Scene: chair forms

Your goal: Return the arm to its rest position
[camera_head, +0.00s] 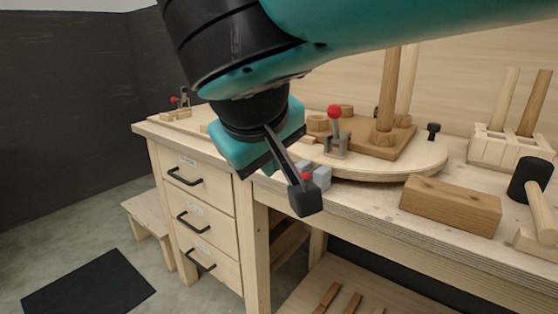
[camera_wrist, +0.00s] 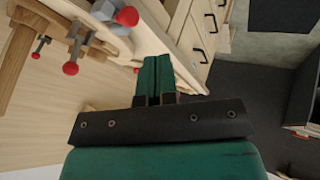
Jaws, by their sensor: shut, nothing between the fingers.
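My arm reaches in from the top of the head view, teal and black, and its wrist hangs in front of the workbench near the drawers. My gripper (camera_wrist: 151,62) shows in the wrist view as two green fingers side by side, shut with nothing between them. In the head view its teal body (camera_head: 238,150) is seen partly from behind, and the fingertips are not clear. The gripper holds nothing and hangs near the bench's front edge.
The wooden workbench (camera_head: 375,203) carries a round board (camera_head: 425,160) with a red-knobbed clamp (camera_head: 335,128) close to my wrist. A wooden block (camera_head: 450,205) and a mallet (camera_head: 530,185) lie to the right. Drawers (camera_head: 195,215) stand below; the floor at left is open beyond a low stool (camera_head: 140,212).

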